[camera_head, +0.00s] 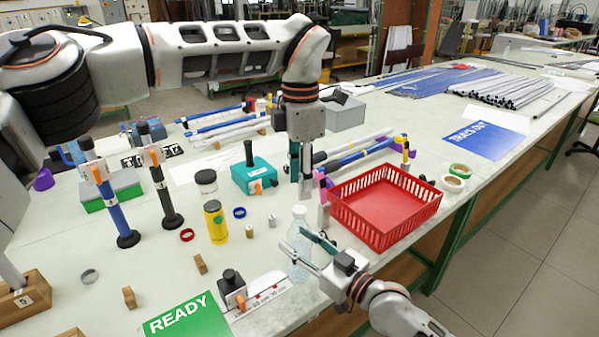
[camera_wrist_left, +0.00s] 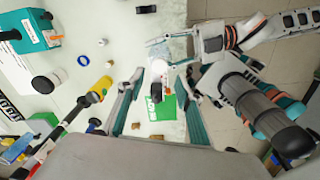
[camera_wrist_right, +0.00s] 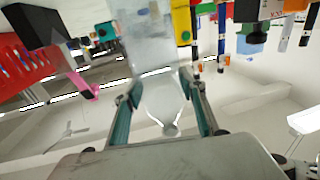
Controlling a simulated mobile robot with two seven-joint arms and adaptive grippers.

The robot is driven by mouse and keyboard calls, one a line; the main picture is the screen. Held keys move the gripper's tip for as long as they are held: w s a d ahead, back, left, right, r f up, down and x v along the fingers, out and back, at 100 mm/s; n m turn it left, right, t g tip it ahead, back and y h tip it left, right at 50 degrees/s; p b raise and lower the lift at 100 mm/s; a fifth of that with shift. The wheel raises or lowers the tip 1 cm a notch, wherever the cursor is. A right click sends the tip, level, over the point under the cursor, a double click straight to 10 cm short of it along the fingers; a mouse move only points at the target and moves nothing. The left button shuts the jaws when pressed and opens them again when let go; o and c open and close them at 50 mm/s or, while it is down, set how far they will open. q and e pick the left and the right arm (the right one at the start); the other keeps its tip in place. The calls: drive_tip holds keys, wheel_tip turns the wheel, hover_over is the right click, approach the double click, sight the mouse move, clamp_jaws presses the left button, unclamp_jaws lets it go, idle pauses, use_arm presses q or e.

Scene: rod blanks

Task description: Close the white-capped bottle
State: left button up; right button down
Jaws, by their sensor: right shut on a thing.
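The clear bottle (camera_head: 299,260) stands upright at the front of the table, left of the red basket. Its top (camera_head: 299,212) looks whitish; I cannot tell whether that is a cap or the bare neck. My right gripper (camera_head: 292,238) is shut around the bottle's upper part. The bottle shows upside down between its fingers in the right wrist view (camera_wrist_right: 155,75). A small white piece (camera_head: 272,220), perhaps a cap, lies on the table left of the bottle; it also shows in the left wrist view (camera_wrist_left: 102,42).
The red basket (camera_head: 384,249) stands close to the right of the bottle. A yellow bottle (camera_head: 215,222), a black-lidded jar (camera_head: 206,182) and a teal box (camera_head: 254,177) stand to the left. A green READY sign (camera_head: 188,320) lies at the front edge. Small rings and blocks lie around.

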sight(299, 209)
use_arm(q)
drive_tip(key=n, duration=0.3)
drive_tip(key=shift+r+n, duration=0.15)
drive_tip(key=shift+n, duration=0.25)
drive_tip(key=n, duration=0.5)
drive_tip(key=shift+r, duration=0.2)
drive_tip(key=n, duration=0.3)
drive_tip(key=shift+r+n, duration=0.15)
drive_tip(key=shift+n, duration=0.25)
drive_tip(key=n, duration=0.4)
drive_tip(key=shift+r+n, duration=0.15)
drive_tip(key=shift+n, duration=0.15)
drive_tip(key=shift+f, duration=4)
